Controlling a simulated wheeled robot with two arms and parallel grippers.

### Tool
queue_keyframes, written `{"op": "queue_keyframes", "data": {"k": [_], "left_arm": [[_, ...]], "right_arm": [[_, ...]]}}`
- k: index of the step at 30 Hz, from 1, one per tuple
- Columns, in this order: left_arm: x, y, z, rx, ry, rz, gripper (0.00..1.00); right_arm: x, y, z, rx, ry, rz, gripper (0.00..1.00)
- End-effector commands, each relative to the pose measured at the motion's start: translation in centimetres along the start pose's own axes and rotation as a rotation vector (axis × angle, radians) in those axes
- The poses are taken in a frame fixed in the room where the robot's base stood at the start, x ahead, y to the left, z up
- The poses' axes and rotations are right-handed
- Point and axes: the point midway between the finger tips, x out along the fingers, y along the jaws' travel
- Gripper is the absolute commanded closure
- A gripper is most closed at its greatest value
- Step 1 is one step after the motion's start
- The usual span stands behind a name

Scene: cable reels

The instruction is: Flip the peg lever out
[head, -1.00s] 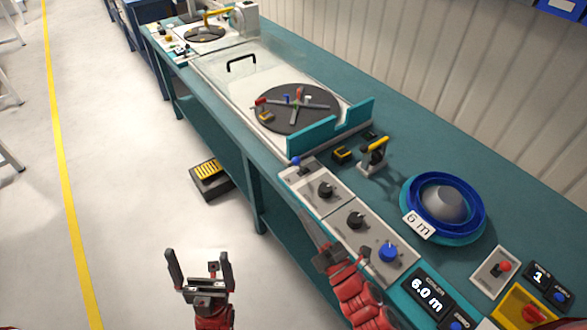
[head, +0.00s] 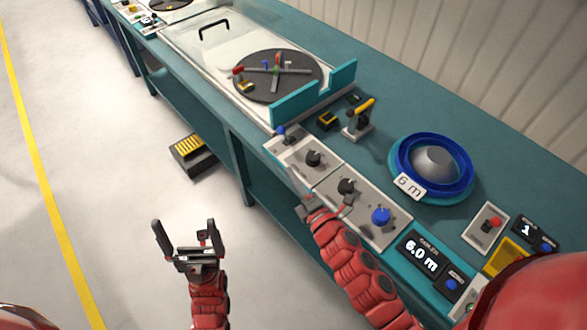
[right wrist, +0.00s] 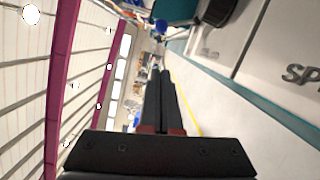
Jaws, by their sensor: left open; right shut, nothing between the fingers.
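A small lever with a blue ball knob (head: 280,131) stands at the far end of the grey control panel (head: 326,187); I cannot tell whether this is the peg lever. A blue ball (right wrist: 160,26) shows beyond the fingertips in the right wrist view. The dark turntable disc (head: 262,91) carries a cross of bars with small coloured pegs and a red-tipped part (head: 238,71). My right gripper (head: 297,182) is shut and empty beside the panel's front edge, short of the blue knob; its fingers (right wrist: 160,72) point along the panel. My left gripper (head: 183,228) is open and empty over the floor.
Black knobs (head: 313,158) and a blue knob (head: 381,215) stand up from the panel. A teal notched guard (head: 318,94) stands beside the disc. A yellow-handled device (head: 360,117) and a blue reel (head: 432,165) sit on the bench behind.

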Motion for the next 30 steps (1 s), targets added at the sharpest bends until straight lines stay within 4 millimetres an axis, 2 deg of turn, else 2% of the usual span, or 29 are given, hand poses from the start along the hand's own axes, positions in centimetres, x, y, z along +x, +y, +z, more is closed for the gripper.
{"op": "queue_keyframes", "data": {"k": [1, 6, 11, 12, 15, 21, 30], "left_arm": [[0.6, 0.0, -0.1, 0.000, 0.000, 0.000, 0.00], [1.7, -0.1, -0.3, 0.000, 0.000, 0.000, 0.00], [2.5, -0.1, -0.4, 0.000, 0.000, 0.000, 0.00], [3.0, -0.1, -0.5, 0.000, 0.000, 0.000, 0.00], [3.6, -0.2, -0.6, 0.000, 0.000, 0.000, 0.00], [4.0, -0.2, -0.7, 0.000, 0.000, 0.000, 0.00], [4.0, -0.2, -0.7, 0.000, 0.000, 0.000, 0.00]], "right_arm": [[1.2, 0.6, 0.1, -0.001, 0.001, 0.006, 1.00], [4.8, 0.6, 0.1, 0.000, 0.000, 0.003, 1.00], [7.9, 0.5, 0.0, 0.001, 0.001, 0.001, 1.00], [8.3, 0.7, 0.7, -0.001, 0.000, 0.003, 1.00], [9.2, 0.4, 1.7, 0.000, -0.002, -0.001, 1.00], [10.2, 0.3, 2.6, 0.001, 0.002, 0.003, 1.00], [10.3, 0.1, 2.8, 0.000, 0.002, 0.002, 1.00]]}}
